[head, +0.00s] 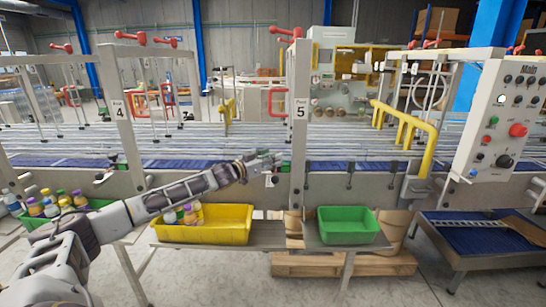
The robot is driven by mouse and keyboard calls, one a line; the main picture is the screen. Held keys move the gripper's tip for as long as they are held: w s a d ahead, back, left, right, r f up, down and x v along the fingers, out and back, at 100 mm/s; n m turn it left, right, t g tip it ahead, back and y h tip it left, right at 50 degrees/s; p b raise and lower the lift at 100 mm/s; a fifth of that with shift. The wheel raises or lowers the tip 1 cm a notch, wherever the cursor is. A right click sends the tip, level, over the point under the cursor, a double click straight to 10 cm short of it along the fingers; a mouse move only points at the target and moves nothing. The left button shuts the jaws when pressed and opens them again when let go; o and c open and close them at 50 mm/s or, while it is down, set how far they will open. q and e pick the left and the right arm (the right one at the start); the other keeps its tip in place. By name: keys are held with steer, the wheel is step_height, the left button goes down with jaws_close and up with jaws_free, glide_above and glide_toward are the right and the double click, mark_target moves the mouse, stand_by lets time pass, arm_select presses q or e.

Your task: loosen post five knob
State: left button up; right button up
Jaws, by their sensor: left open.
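Post five (300,125), a light grey upright labelled 5, stands at the middle of the conveyor's front side. A red knob (286,32) sits at its top. My left gripper (272,160) is open, at the end of my arm reaching in from the lower left. It is close to the left side of the post at rail height. I cannot tell whether it touches anything. My right gripper is not in view.
Post four (119,108) stands to the left. Below the rail are a yellow bin (225,232) with bottles and an empty-looking green bin (347,226). A yellow guard rail (406,122) and a control panel (497,115) are at right.

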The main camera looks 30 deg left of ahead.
arm_select(q)
steer(key=shift+w+d+p, duration=0.2)
steer(key=shift+w+p, duration=0.1)
steer(key=shift+w, duration=0.3)
steer(key=c, duration=1)
steer(key=shift+c, duration=0.2)
